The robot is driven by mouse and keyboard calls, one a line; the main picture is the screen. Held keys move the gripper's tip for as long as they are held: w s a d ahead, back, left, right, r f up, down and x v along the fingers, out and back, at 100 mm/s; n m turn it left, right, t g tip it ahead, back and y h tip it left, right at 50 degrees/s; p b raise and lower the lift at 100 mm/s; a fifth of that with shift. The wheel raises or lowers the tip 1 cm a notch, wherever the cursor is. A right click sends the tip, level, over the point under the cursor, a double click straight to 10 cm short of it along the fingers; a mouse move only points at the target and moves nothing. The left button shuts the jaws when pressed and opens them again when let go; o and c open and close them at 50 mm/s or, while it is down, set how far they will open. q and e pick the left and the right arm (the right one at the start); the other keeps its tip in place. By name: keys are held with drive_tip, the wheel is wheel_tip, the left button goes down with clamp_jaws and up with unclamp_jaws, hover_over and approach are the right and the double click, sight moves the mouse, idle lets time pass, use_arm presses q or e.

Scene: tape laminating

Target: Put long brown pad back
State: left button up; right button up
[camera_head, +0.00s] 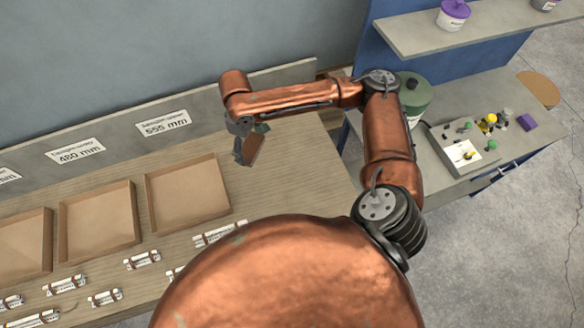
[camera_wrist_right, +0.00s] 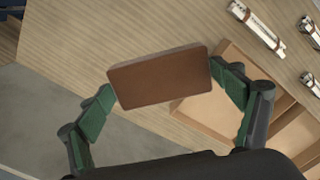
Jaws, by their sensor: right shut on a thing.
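The brown pad (camera_wrist_right: 160,77) is a flat rectangular block between the green fingers of my right gripper (camera_wrist_right: 163,88) in the right wrist view. The fingers touch its two short ends. In the head view the pad (camera_head: 254,147) shows as a small brown piece at the tip of my right gripper (camera_head: 246,146), above the wooden table (camera_head: 290,160), right of the open trays. It looks tilted and held above the surface. My left gripper is not in view.
Open shallow cardboard trays (camera_head: 187,193) line the table's back below length labels. Several white labelled tubes (camera_head: 142,260) lie in front. A grey side bench (camera_head: 520,145) with a control box and a green canister (camera_head: 414,97) stand at right. Table right of the trays is clear.

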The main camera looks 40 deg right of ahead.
drive_tip(key=s+d+f+n+p, duration=0.1)
drive_tip(key=s+f+n+p, duration=0.5)
drive_tip(key=n, duration=0.7)
drive_tip(key=s+d+f+n+p, duration=0.2)
drive_tip(key=s+f+n+p, duration=0.15)
drive_tip(key=s+n, duration=0.7)
drive_tip(key=w+d+f+n+p, duration=0.1)
drive_tip(key=w+d+f, duration=0.1)
drive_tip(key=w+d, duration=0.1)
drive_tip(key=w+d+f, duration=0.3)
drive_tip(key=d, duration=0.1)
drive_tip(key=w+d+f+n+p, duration=0.1)
drive_tip(key=w+d+f, duration=0.2)
drive_tip(key=shift+w+d+n+p, duration=0.3)
drive_tip(key=shift+w+n, duration=0.05)
drive_tip(key=shift+w+d+f, duration=0.2)
drive_tip(key=shift+d+f, duration=0.1)
drive_tip(key=shift+f, duration=0.2)
drive_tip(key=shift+d+f, duration=0.1)
drive_tip(key=shift+f, duration=1.5)
drive_tip(key=shift+f, duration=0.1)
